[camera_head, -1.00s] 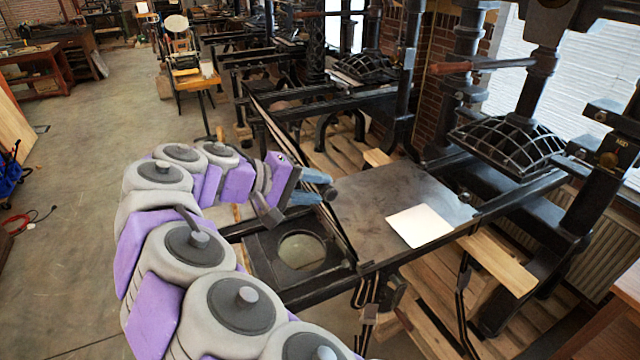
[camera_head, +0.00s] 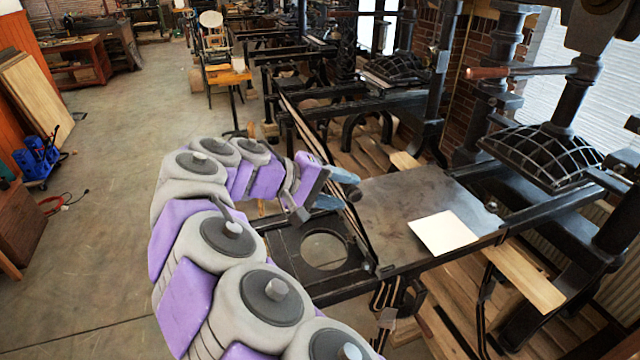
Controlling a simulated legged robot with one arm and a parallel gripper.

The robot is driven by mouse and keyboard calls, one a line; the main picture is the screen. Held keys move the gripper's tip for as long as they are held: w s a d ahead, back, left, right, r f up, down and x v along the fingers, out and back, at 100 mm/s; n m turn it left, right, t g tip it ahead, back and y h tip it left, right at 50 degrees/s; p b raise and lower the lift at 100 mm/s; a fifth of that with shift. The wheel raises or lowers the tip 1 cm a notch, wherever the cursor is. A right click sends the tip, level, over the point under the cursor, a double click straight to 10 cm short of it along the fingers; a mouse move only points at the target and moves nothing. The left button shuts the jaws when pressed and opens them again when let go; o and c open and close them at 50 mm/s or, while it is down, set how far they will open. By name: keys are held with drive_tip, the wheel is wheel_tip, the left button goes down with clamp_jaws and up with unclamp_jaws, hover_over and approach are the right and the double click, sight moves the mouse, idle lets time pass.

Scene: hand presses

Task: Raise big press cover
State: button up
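The big press stands at center right, with a flat dark metal bed (camera_head: 415,205) and a pale square sheet (camera_head: 442,232) on it. A long, thin dark frame edge (camera_head: 362,240) runs along the bed's left side; I cannot tell for certain whether it is the cover. Left of it is a black plate with a round opening (camera_head: 323,250). My gripper (camera_head: 342,190), with blue fingers, is at the bed's left edge, close to that frame edge. The fingers look apart, with nothing clearly between them. Contact with the frame is unclear.
A black ribbed press head (camera_head: 545,155) hangs on a column over the right end. A wooden-handled bar (camera_head: 488,72) sticks out above the bed. More presses stand behind. Open concrete floor (camera_head: 115,200) lies to the left, with a blue cart (camera_head: 38,155).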

drive_tip(key=p+v, duration=1)
drive_tip(key=v, duration=0.6)
drive_tip(key=shift+a+p, duration=0.3)
drive_tip(key=shift+a, duration=0.1)
drive_tip(key=shift+r, duration=0.1)
idle(0.3)
